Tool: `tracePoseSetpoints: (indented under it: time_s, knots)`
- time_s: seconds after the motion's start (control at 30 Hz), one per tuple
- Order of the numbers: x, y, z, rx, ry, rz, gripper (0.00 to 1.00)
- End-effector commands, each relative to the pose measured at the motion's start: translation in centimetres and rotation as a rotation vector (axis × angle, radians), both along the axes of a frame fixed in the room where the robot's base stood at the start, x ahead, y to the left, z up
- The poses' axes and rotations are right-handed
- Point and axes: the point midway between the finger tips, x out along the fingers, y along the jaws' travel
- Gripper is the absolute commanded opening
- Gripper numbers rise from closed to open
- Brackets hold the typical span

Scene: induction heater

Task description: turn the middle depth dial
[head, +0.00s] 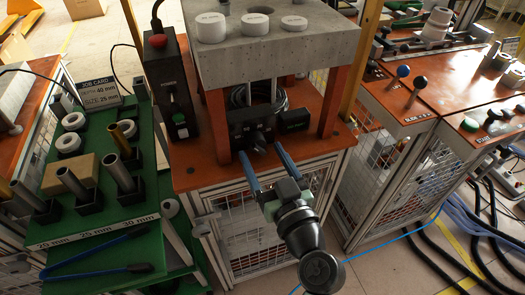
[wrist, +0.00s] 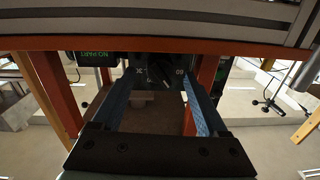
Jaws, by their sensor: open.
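A black control box (head: 246,126) sits under the grey concrete block on the orange bench. A dark pointed dial knob (head: 257,146) sticks out from its front. In the wrist view the dial (wrist: 161,72) has white markings around it, one reading 60, seen upside down. My gripper (head: 259,150) is open, with its blue fingers spread to the left and right of the dial. In the wrist view my gripper (wrist: 156,77) also has the dial between its fingertips. I cannot tell whether either finger touches it. I cannot make out other depth dials.
A dark display (wrist: 95,58) reading NO PART is beside the dial. Orange posts (head: 217,122) flank the box. A black control post (head: 170,85) with a red button stands left. A green rack (head: 95,215) holds several tubes. Three white cylinders top the concrete block (head: 260,60).

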Motion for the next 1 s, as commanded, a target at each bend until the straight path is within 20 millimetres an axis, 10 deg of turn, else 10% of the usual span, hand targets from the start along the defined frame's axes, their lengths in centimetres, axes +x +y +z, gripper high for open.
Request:
tracePoseSetpoints:
  time_s: [0.4,0.8,1.0]
  knots:
    - [0.78,0.34,0.01,0.0,-0.001,0.0,0.75]
    - [0.76,0.32,0.02,0.0,0.0,0.0,0.03]
    - [0.75,0.32,0.0,0.005,0.001,0.0,0.0]
